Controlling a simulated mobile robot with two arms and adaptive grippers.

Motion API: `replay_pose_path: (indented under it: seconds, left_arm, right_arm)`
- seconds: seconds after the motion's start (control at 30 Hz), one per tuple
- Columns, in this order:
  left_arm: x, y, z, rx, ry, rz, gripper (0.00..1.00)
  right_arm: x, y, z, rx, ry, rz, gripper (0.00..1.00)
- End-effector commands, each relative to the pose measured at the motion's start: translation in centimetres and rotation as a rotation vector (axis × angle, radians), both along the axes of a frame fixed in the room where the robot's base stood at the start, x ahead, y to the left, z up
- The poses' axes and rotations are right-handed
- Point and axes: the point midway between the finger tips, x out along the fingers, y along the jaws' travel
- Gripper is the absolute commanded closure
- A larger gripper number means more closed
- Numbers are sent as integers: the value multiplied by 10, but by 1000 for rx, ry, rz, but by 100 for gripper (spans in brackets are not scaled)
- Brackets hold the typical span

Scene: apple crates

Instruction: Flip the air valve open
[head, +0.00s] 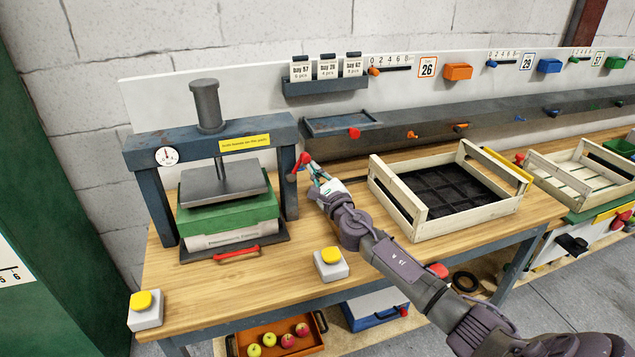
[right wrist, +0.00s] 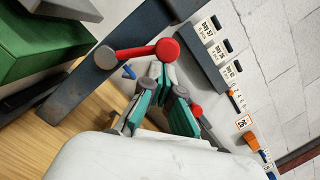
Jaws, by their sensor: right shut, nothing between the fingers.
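The air valve's red lever (head: 301,163) is on the right post of the dark blue press (head: 270,132). In the right wrist view the lever (right wrist: 140,53) runs from a round pivot at the left to a thick red knob at the right. My right gripper (head: 317,181), with teal-lined fingers, is shut and empty just beside the lever. In the right wrist view its fingertips (right wrist: 165,76) are right below the knob and overlap it in the picture; I cannot tell if they touch. My left gripper is not in view.
Under the press plate lies a green block (head: 230,214). A yellow button box (head: 331,264) stands in front, another (head: 146,310) at the bench's left corner. A wooden crate (head: 470,222) is right of my right gripper. Bare bench top (head: 290,270) lies between.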

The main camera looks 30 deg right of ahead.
Motion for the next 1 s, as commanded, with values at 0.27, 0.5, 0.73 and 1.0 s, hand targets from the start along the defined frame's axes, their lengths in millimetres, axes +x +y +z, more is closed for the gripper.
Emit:
replay_pose_path:
  seconds: [0.27, 0.5, 0.73, 1.0]
  left_arm:
    - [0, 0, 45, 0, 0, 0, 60]
    - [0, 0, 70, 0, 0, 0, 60]
    - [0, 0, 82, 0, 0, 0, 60]
    - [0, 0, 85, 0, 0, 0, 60]
  right_arm:
    - [3, 11, 20, -242, 58, 1, 100]
    - [5, 19, 23, -397, 95, 1, 100]
    - [6, 25, 23, -483, 114, 1, 100]
    - [7, 27, 21, -513, 123, 1, 100]
